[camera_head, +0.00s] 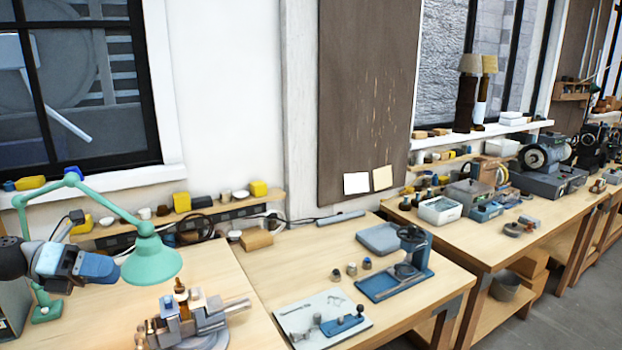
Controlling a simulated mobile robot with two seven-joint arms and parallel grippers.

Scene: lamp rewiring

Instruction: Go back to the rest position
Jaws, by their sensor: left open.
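My left gripper (112,267) comes in from the left edge, above the workbench, and is open with nothing seen between its fingers. It overlaps the green desk lamp (152,262) in the picture, its tips close to the left side of the shade. I cannot tell whether they touch. The lamp's jointed arm rises behind my gripper, and its base (46,312) stands on the bench at the left. A metal vise (196,318) with a small brass-coloured piece upright at it stands below the shade. My right gripper is not in view.
A white board with blue and grey parts (295,313) and a blue fixture (385,283) lie on the middle bench (255,283). A shelf with small yellow and white items (240,200) runs along the wall. Bench surface between the vise and the board is clear.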

